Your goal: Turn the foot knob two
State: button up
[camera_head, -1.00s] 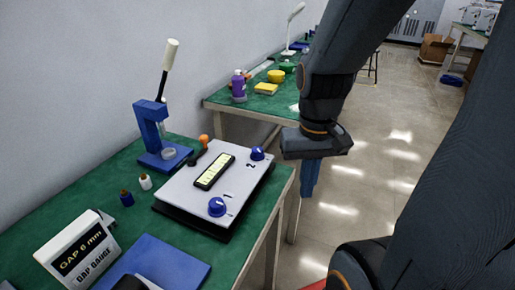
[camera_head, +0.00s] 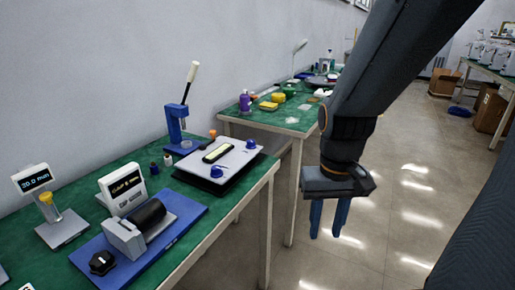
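A pale levelling plate (camera_head: 232,166) on a dark base lies on the near green bench. It carries two blue knobs and a dark-framed yellow level vial (camera_head: 217,153). The front knob (camera_head: 216,171) was marked 1 in the earlier view. The far knob (camera_head: 251,144), at the back right, was marked 2; the digits are too small to read now. My gripper (camera_head: 327,226) hangs over the aisle, right of the bench and apart from both knobs. Its two blue fingers point down, spread apart with nothing between them.
A blue press (camera_head: 174,126) with a raised lever stands behind the plate. A roller device on a blue base (camera_head: 188,222), a gap gauge (camera_head: 122,188) and a display stand (camera_head: 62,224) fill the bench's left. A second green table (camera_head: 290,118) stands behind.

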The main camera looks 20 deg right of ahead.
aim_at(250, 144)
jog(key=k, duration=0.15)
jog(key=z, duration=1.1)
jog(key=i, duration=0.8)
jog(key=u, duration=1.3)
